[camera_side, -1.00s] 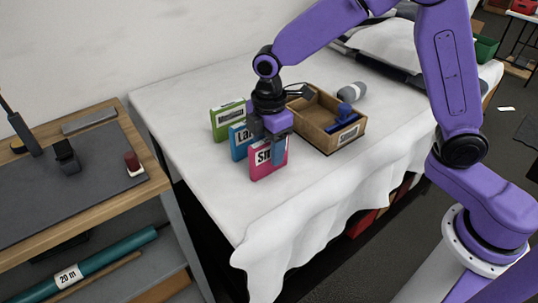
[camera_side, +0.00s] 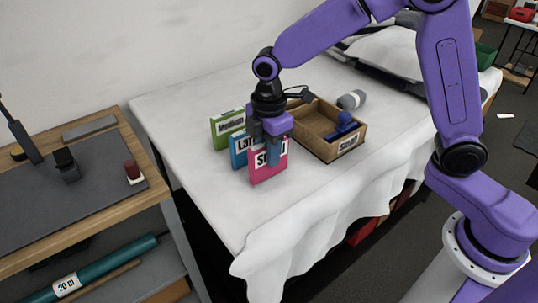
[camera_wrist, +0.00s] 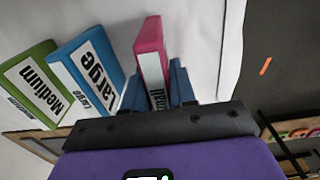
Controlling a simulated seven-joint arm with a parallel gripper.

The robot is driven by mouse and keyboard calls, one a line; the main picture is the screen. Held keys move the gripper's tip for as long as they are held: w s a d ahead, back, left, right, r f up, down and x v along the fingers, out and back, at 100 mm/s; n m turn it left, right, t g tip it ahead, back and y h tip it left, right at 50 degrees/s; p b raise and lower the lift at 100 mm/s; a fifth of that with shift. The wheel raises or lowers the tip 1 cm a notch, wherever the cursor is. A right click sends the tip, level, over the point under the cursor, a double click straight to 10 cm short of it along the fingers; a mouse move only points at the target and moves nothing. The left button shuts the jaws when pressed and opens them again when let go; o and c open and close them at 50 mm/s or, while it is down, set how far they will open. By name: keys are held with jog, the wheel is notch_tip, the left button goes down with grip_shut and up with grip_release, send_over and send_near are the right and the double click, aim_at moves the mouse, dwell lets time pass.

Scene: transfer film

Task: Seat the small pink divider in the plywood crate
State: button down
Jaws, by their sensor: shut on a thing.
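The pink divider (camera_side: 266,167), with a white label that my gripper partly covers, stands upright at the front of the row of dividers. It also shows in the wrist view (camera_wrist: 149,45). My gripper (camera_side: 273,150) points down over it and is shut on it, with blue fingers on both sides of it in the wrist view (camera_wrist: 160,85). I cannot tell whether its lower edge touches the cloth. The plywood crate (camera_side: 350,147) stands to the right, open at the top, with a label on its front. A blue object (camera_side: 344,124) sits inside at its right end.
A blue divider marked Large (camera_side: 237,150) and a green one marked Medium (camera_side: 227,124) stand just behind and left. A grey cylinder (camera_side: 351,100) lies behind the crate. Bare white cloth (camera_side: 225,210) lies in front.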

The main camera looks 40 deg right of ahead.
jog(key=s+d+r, duration=0.6)
jog(key=s+r, duration=0.6)
jog(key=w+d, duration=0.2)
jog(key=w, duration=0.6)
jog(key=w+d, duration=0.3)
jog(key=w, duration=0.5)
jog(key=w+d+f, duration=0.4)
jog(key=w+d, duration=0.7)
jog(key=shift+d+f, duration=0.2)
jog(key=shift+f, duration=3.95)
jog(key=shift+f, duration=0.15)
jog(key=c, duration=0.9)
grip_release()
